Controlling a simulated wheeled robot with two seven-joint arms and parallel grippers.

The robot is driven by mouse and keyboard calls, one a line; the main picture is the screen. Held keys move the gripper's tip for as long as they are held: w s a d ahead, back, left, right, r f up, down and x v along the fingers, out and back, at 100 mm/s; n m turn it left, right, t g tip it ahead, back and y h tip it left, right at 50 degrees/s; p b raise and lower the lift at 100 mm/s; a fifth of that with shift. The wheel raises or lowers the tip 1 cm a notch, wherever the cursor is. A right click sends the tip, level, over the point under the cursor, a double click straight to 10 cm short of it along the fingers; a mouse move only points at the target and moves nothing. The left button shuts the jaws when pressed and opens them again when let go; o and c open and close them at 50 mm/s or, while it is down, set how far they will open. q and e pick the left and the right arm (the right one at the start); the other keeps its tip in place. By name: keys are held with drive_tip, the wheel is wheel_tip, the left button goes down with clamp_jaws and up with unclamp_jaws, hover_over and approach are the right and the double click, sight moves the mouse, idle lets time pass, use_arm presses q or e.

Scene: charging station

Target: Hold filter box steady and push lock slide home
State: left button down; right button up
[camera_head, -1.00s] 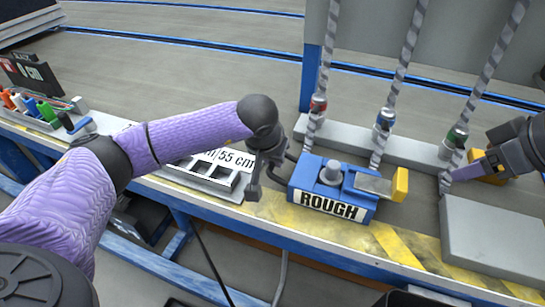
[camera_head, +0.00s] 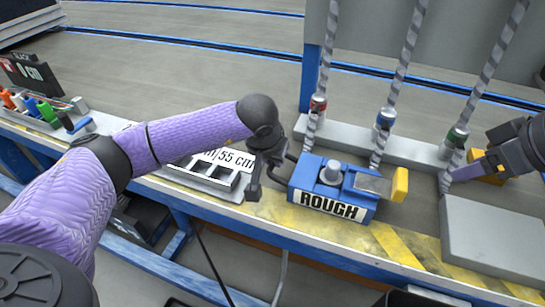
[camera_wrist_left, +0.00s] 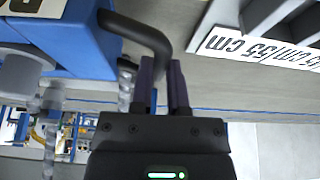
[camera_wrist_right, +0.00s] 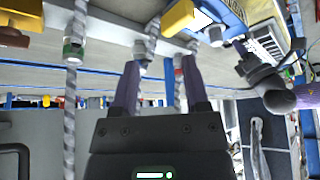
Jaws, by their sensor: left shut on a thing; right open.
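The blue filter box (camera_head: 308,174), labelled ROUGH, sits upright on the bench; it also shows in the left wrist view (camera_wrist_left: 75,45). The lock slide is a metal plate with a yellow end tab (camera_head: 400,185) that sticks out of the box's right side; the tab also shows in the right wrist view (camera_wrist_right: 179,17). My left gripper (camera_head: 254,188) is at the box's left side, shut on its black handle (camera_wrist_left: 142,33). My right gripper (camera_head: 448,180) is open and empty, to the right of the yellow tab and apart from it.
Striped hoses with red, blue (camera_head: 385,120) and green (camera_head: 456,138) collars hang behind the box. A grey block (camera_head: 495,238) stands at the front right. A slotted grey tray (camera_head: 205,178) lies left of my left gripper. The bench's front edge has yellow hazard stripes.

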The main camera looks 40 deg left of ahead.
sight(405, 184)
drive_tip(key=shift+c, duration=0.6)
drive_tip(key=a+f+m, duration=0.1)
drive_tip(key=w+a, duration=0.1)
drive_tip(key=a, duration=0.1)
drive_tip(key=w+a+f+m+t, duration=0.1)
drive_tip(key=shift+a+f+m+h, duration=0.15)
drive_tip(key=shift+f+m+h, duration=0.15)
clamp_jaws()
wheel_tip(405, 184, down, 9)
drive_tip(key=shift+w+r, duration=0.1)
drive_tip(key=shift+w, duration=0.05)
drive_tip(key=shift+s+a, duration=0.3)
drive_tip(key=shift+a, duration=0.65)
drive_tip(key=shift+s+a, duration=0.25)
drive_tip(key=shift+a, duration=0.7)
idle(0.9)
drive_tip(key=shift+d, duration=0.1)
idle(0.3)
drive_tip(key=shift+w+d, duration=0.3)
drive_tip(key=shift+d, duration=0.6)
wheel_tip(405, 184, up, 8)
